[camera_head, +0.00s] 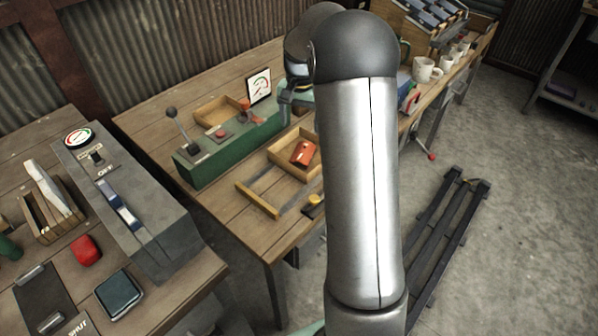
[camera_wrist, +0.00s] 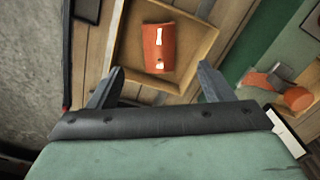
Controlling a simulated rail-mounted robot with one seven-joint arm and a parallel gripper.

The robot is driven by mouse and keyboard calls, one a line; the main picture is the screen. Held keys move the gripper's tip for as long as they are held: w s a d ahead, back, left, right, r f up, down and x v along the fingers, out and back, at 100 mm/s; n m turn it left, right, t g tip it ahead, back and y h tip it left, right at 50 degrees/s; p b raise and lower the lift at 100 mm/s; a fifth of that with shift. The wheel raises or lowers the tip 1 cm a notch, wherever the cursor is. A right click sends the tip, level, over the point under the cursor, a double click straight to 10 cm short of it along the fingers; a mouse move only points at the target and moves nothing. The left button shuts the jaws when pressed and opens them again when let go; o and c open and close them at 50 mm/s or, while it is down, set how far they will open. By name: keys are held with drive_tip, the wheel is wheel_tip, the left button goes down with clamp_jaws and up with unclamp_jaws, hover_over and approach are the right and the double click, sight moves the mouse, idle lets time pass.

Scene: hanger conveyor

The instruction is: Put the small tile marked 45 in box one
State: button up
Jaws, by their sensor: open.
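A small curved orange-red tile (camera_head: 303,152) lies in a shallow wooden box (camera_head: 284,164) on the middle workbench. In the wrist view the tile (camera_wrist: 160,48) shows white marks, too small to read as a number. The same box (camera_wrist: 193,84) shows there around it. My gripper (camera_wrist: 160,68) is open and empty, its two fingers apart at the near side of the box, with the tile showing beyond and between them. In the head view my arm hides part of the gripper. I cannot tell which box is box one.
A green machine (camera_head: 233,150) with a lever and red button stands beside the box, another wooden tray (camera_head: 215,112) behind it. A wooden bar (camera_head: 258,200) lies in front. Mugs (camera_head: 427,70) stand at the right. A grey control box (camera_head: 125,200) sits on the left bench.

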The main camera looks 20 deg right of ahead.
drive_tip(key=s+a+r+n, duration=0.2)
drive_tip(key=s+a, duration=0.4)
drive_tip(key=s, duration=0.3)
drive_tip(key=s+a+r+n, duration=0.2)
drive_tip(key=s+a+n, duration=0.1)
drive_tip(key=s+a, duration=0.4)
drive_tip(key=s+a+f+n, duration=0.1)
drive_tip(key=s, duration=0.7)
drive_tip(key=s+a+f+n, duration=0.2)
drive_tip(key=s, duration=0.6)
drive_tip(key=shift+a, duration=0.1)
